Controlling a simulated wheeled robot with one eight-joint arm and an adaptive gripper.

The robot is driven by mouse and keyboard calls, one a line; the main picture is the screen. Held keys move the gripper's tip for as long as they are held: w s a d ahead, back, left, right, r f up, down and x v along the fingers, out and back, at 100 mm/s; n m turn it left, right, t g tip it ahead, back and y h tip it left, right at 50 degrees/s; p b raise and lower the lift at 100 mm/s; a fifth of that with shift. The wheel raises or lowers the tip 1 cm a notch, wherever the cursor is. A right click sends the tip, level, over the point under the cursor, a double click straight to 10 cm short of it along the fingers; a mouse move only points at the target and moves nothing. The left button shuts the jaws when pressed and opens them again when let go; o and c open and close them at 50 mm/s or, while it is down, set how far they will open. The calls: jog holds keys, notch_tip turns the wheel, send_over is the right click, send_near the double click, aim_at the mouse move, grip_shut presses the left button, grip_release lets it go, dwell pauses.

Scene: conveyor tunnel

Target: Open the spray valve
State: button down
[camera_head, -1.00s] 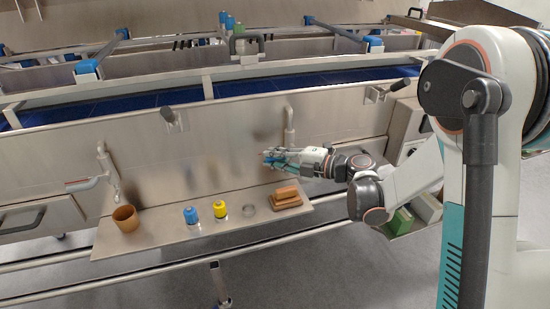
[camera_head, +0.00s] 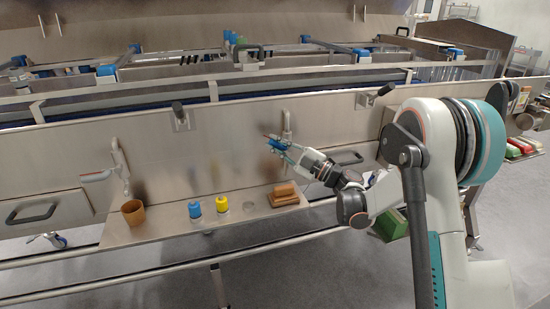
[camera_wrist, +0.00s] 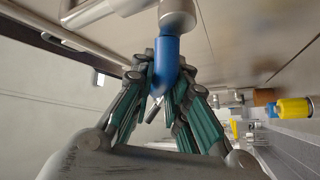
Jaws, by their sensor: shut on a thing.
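A grey pipe valve (camera_head: 287,121) stands on the steel wall at the right, above the shelf. Its blue lever (camera_wrist: 167,60) hangs from a grey pipe end in the wrist view. My gripper (camera_head: 277,146) is at this valve, with its teal-padded fingers closed around the blue lever, one on each side. The lever's lower end is partly hidden between the fingers. A second pipe valve (camera_head: 121,165) with a pale handle (camera_head: 97,177) is on the wall at the left, well away from my gripper.
The steel shelf (camera_head: 165,228) below holds a brown cup (camera_head: 133,212), a blue-capped container (camera_head: 195,210), a yellow container (camera_head: 222,203), a clear round dish (camera_head: 249,206) and brown blocks (camera_head: 284,195). The space before the wall is open.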

jog(key=m+t, duration=0.1)
jog(key=m, duration=0.1)
jog(key=d+r+m+t, duration=0.1)
jog(key=m+t, duration=0.1)
jog(key=shift+w+d+r+t+b, duration=0.2)
jog(key=shift+t+b, duration=0.1)
jog(key=shift+b, duration=0.1)
jog(key=m+t, duration=0.2)
jog(key=m, duration=0.1)
jog(key=d+m+t, duration=0.1)
jog(key=shift+w+d+r+m, duration=0.1)
jog(key=shift+w+r+m, duration=0.05)
jog(key=shift+r+m, duration=0.2)
jog(key=shift+w+d+r+m+t+h, duration=0.1)
jog(key=shift+d+m+t+h, duration=0.35)
jog(key=shift+m+t+h, duration=0.9)
jog(key=shift+w+d+r+m+t+h, duration=0.15)
jog(key=shift+d+m+t+h, duration=0.25)
jog(key=shift+m+t+h, duration=0.9)
jog(key=shift+w+d+r+m+t+h, duration=0.1)
jog(key=shift+d+m+t+h, duration=0.45)
jog(key=shift+m, duration=1.45)
jog(key=c, duration=1.6)
grip_release()
jog(key=shift+o, duration=0.2)
jog(key=v, duration=0.7)
jog(key=shift+f, duration=0.3)
